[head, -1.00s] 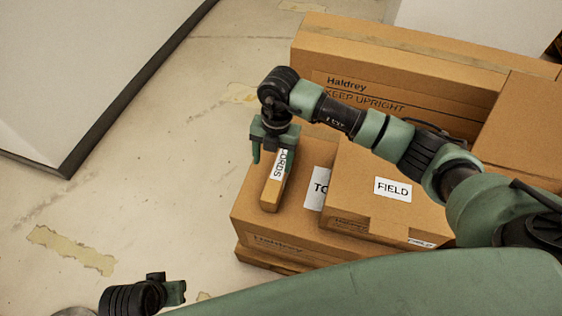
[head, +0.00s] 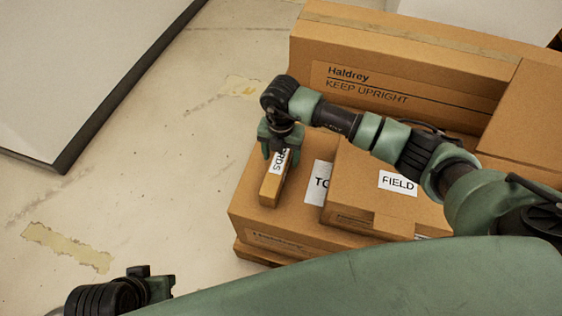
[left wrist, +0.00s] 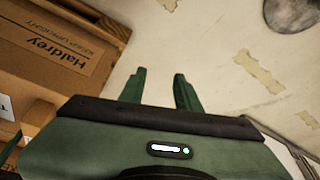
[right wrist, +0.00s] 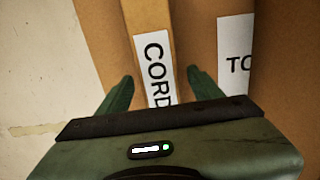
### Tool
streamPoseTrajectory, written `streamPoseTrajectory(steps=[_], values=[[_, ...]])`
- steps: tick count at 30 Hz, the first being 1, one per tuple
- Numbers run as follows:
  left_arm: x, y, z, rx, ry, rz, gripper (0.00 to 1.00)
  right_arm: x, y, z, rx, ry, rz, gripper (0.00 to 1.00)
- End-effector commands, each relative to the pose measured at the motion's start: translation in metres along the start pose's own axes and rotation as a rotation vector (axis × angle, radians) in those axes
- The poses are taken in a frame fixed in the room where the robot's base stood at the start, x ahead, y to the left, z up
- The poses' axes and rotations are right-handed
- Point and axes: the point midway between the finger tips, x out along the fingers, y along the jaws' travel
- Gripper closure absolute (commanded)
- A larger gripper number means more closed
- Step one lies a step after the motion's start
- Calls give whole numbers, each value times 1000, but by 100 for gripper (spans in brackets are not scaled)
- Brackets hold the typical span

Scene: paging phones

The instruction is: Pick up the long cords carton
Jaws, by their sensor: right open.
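The long cords carton (head: 271,187) is a narrow brown box with a white label. It lies on top of a larger brown box (head: 300,221), near that box's left edge. In the right wrist view the carton (right wrist: 147,18) runs between the fingers of my right gripper (right wrist: 160,82), its label reading "CORD" before my gripper body hides the rest. My right gripper (head: 281,145) is open over the carton's far part, one finger on each side. My left gripper (left wrist: 157,88) is open and empty above bare floor.
A box labelled FIELD (head: 355,190) stands right of the carton on the same large box. A long Haldrey box (head: 420,70) stands behind. A pale panel with a dark edge (head: 80,70) is at left. Open floor (head: 150,190) lies between.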

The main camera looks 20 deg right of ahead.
Motion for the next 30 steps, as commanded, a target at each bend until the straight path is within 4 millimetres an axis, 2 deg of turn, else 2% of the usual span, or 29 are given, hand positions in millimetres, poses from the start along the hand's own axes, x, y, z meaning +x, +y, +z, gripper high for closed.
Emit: streamPoseTrajectory(steps=[2,5,9,22,26,29,30], values=[[0,0,0,0,0,0,67,0,0,0,0,0,0,35],[0,0,0,0,0,0,67,0,0,0,0,1,0,60],[0,0,0,0,0,0,67,0,0,0,0,1,0,99],[-2,0,-1,0,1,0,67,-7,0,0,0,-1,2,100],[-3,0,-2,0,0,0,67,-20,0,1,1,-1,2,100],[-2,0,-2,0,-1,0,67,-39,0,1,0,-3,3,100],[9,0,-3,1,-7,2,67,-48,1,2,0,-3,4,100]])
